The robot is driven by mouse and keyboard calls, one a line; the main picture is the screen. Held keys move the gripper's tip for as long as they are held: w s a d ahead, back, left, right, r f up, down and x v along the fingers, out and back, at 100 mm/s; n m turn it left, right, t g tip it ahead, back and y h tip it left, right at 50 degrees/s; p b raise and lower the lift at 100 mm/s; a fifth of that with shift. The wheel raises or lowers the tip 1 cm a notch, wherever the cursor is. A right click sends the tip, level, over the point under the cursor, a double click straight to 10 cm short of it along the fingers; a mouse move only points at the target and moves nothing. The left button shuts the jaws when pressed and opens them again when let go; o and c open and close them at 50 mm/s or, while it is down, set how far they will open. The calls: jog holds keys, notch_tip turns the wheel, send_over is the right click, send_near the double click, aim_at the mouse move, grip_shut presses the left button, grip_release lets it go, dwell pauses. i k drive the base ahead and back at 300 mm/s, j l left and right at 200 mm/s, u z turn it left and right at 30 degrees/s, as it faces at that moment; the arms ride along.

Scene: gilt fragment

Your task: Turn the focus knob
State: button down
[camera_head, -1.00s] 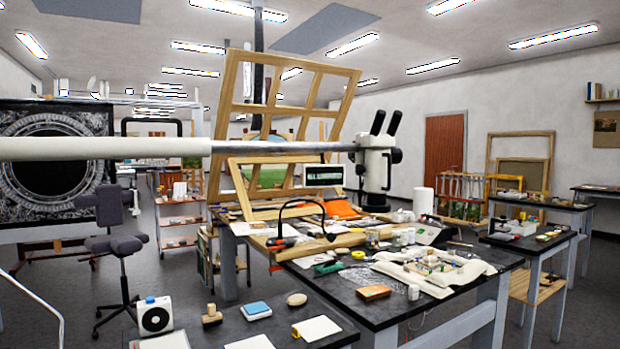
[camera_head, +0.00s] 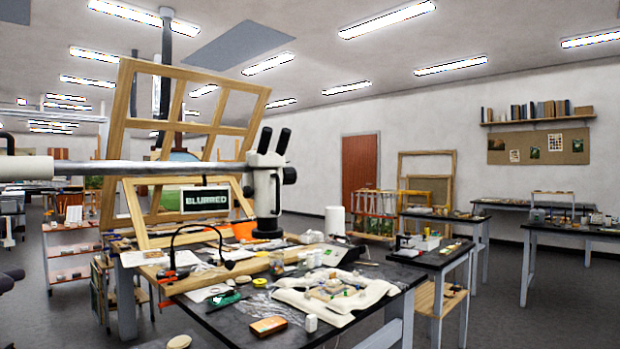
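A microscope head (camera_head: 264,191), white with two black eyepieces, hangs from a long grey horizontal boom (camera_head: 170,168) over the work table. A dark round knob (camera_head: 289,175) sticks out on its right side, and I take it to be the focus knob. A small dark display (camera_head: 205,199) left of the head reads "BLURRED". My gripper is not in view, and nothing is seen touching the knob.
Side tables (camera_head: 566,229) stand at right. Grey floor is open between them.

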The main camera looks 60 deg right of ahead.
aim_at(289, 173)
jog(key=l+z, duration=0.15)
jog(key=l, duration=0.85)
jog(key=l+z, duration=0.1)
jog(key=l, duration=0.95)
jog(key=l+z, duration=0.15)
jog(key=l, duration=0.85)
jog(key=l+z, duration=0.1)
jog(key=l, duration=0.9)
